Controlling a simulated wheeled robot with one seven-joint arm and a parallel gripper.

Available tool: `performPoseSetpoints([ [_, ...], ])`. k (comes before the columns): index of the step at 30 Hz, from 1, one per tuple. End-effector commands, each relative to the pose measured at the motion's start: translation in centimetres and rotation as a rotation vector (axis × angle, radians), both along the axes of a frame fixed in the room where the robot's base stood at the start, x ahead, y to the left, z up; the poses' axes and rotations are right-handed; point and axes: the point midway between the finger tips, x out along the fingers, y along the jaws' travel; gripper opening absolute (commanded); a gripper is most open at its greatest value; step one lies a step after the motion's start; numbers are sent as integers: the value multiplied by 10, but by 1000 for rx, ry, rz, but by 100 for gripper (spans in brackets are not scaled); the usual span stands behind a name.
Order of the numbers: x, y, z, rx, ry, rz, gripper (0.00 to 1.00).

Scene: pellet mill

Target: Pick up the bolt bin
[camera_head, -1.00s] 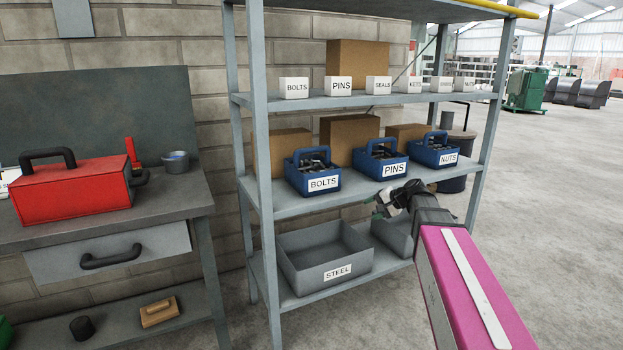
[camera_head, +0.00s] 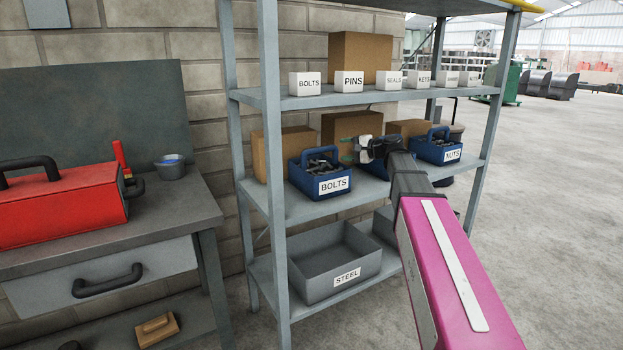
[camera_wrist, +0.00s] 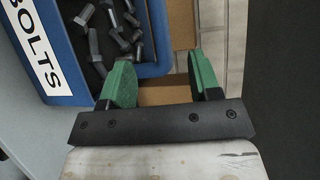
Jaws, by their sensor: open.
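The bolt bin is a blue open box (camera_head: 322,181) with a raised handle and a white BOLTS label. It stands on the middle shelf, with grey bolts inside. In the wrist view the bin (camera_wrist: 75,95) fills the upper left, tilted in the picture. My gripper (camera_head: 352,151) is just right of the bin in the head view. In the wrist view its green fingers (camera_wrist: 162,80) are apart with nothing held between them. The left finger overlaps the bin's right edge; I cannot tell if they touch.
The blue NUTS bin (camera_head: 437,147) stands to the right on the same shelf (camera_head: 283,207). Cardboard boxes (camera_head: 352,126) stand behind the bins. White labelled boxes (camera_head: 308,84) line the shelf above. A grey STEEL tray (camera_head: 325,263) lies below. A rack post (camera_head: 270,150) stands left of the bin.

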Motion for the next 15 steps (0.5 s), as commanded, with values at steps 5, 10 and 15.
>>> performPoseSetpoints([
  [5,9,16,-3,0,1,1,57],
  [10,20,39,-8,-1,1,1,57],
  [15,24,50,-10,-2,0,0,57],
])
